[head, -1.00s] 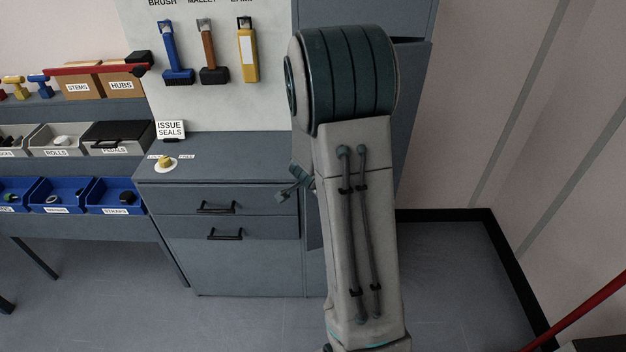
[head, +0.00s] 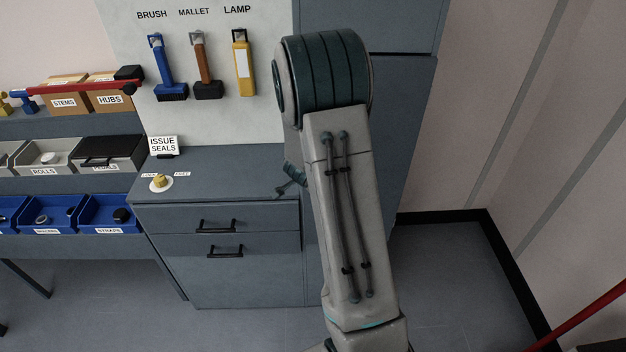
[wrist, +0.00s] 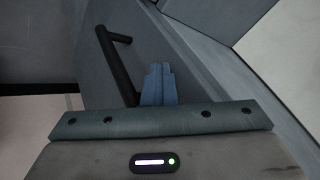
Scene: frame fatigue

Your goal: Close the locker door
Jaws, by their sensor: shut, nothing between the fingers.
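The locker (head: 368,25) is a tall blue-grey cabinet behind my arm in the head view. Its lower door (head: 408,120) shows right of my arm, below a thin dark seam, and looks flush or nearly so; my arm hides much of it. In the wrist view a blue-grey panel (wrist: 185,65) carries a black bar handle (wrist: 115,62). My gripper (wrist: 158,72) is shut and empty, its blue fingers just right of the handle and close to the panel. I cannot tell whether they touch it.
A brush, mallet and lamp hang above. Clear floor (head: 445,265) and a wall lie right. A red bar (head: 590,315) crosses the lower right corner.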

